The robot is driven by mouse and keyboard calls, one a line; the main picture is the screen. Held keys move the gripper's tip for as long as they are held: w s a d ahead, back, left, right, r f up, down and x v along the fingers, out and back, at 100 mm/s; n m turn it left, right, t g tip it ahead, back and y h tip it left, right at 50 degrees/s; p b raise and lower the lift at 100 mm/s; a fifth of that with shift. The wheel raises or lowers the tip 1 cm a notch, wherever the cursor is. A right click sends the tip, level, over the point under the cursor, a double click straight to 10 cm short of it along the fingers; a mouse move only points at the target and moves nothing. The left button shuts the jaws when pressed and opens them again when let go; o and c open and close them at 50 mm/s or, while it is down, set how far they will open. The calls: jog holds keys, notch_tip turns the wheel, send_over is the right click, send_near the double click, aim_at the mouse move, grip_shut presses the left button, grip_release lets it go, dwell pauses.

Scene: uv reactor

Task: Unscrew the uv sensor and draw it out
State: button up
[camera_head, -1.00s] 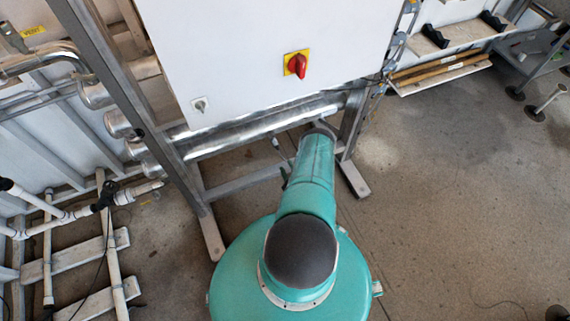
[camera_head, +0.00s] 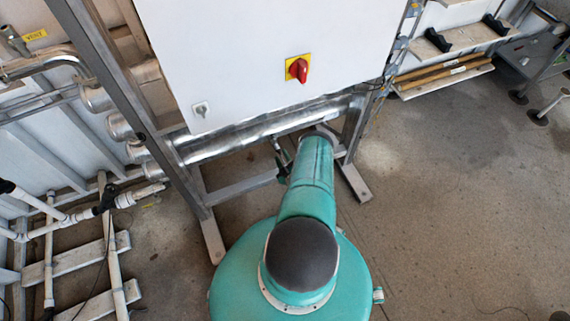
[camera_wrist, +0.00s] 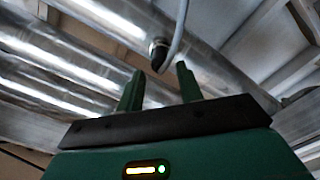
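In the wrist view the uv sensor (camera_wrist: 159,55) appears as a small dark body with a metal collar, at the underside of a shiny steel tube. A grey cable (camera_wrist: 180,35) curves past it on the right. My gripper (camera_wrist: 160,72) is open, its two green fingers apart with nothing between them. The sensor appears just beyond the fingertips, roughly between them in the picture; I see no contact. In the head view, a small dark green part beside my teal arm seems to be my gripper (camera_head: 282,166), under the tubes. The sensor is too small to make out there.
Horizontal steel tubes (camera_head: 240,137) run below a white cabinet (camera_head: 270,55) with a red switch (camera_head: 298,70). Metal frame legs (camera_head: 205,225) stand close to my arm. White pipes (camera_head: 110,245) are at the left. The floor (camera_head: 450,200) at the right is mostly clear.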

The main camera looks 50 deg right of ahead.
aim_at(279, 151)
jog(key=shift+x, duration=2.5)
grip_shut()
jog(key=shift+w+a+n, duration=0.1)
jog(key=shift+n, duration=1.1)
jog(key=n, duration=0.2)
jog(key=shift+n, duration=0.4)
